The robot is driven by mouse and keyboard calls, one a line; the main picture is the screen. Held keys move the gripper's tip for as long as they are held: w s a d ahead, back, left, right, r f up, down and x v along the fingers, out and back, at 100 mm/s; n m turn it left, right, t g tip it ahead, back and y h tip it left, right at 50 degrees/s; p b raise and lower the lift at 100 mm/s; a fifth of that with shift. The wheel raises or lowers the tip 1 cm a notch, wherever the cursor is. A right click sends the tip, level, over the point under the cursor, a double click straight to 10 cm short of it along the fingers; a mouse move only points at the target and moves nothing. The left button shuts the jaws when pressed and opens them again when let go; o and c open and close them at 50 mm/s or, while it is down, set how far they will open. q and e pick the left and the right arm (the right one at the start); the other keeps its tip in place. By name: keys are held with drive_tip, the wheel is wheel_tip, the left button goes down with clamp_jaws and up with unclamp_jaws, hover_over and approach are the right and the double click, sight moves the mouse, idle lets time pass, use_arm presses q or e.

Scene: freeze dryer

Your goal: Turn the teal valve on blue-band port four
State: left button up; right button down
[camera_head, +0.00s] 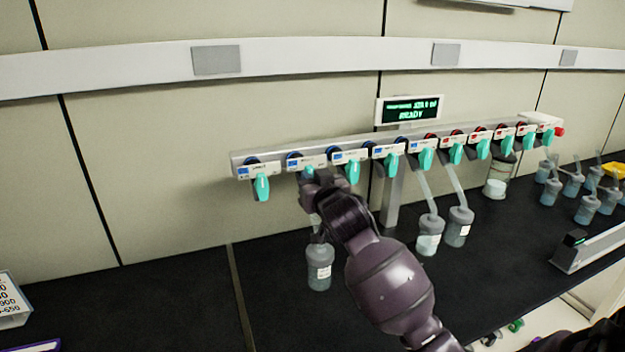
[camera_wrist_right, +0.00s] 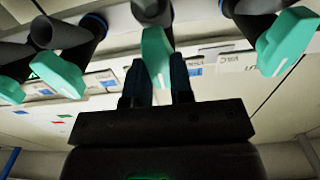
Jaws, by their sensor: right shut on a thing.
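A row of teal valves hangs from a grey manifold (camera_head: 240,160) on the wall side of the bench. The ports toward the left have blue bands, and those further right have red bands. My right gripper (camera_head: 313,180) is at the second port from the left, largely covering its valve. In the right wrist view, the gripper (camera_wrist_right: 156,85) has its two fingers on either side of a teal valve (camera_wrist_right: 155,50), shut on it. The leftmost valve (camera_head: 262,187) and the third valve (camera_head: 352,172) hang free beside it. Port numbers are too small to read. My left gripper is out of view.
A flask (camera_head: 319,265) hangs below the gripped port, close to my right arm. Two more flasks (camera_head: 429,235) (camera_head: 459,227) hang further right. A green-lit display (camera_head: 410,110) stands above the manifold. Several loose flasks (camera_head: 587,208) stand at the right. The bench (camera_head: 170,300) at left is largely clear.

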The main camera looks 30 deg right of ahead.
drive_tip(key=c, duration=1)
unclamp_jaws()
use_arm(q)
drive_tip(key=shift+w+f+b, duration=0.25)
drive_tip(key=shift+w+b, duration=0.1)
drive_tip(key=shift+b, duration=0.4)
use_arm(e)
drive_tip(key=v, duration=1.1)
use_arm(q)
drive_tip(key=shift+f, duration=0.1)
use_arm(e)
drive_tip(key=shift+w, duration=0.1)
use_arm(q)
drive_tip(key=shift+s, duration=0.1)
use_arm(e)
drive_tip(key=shift+f, duration=0.15)
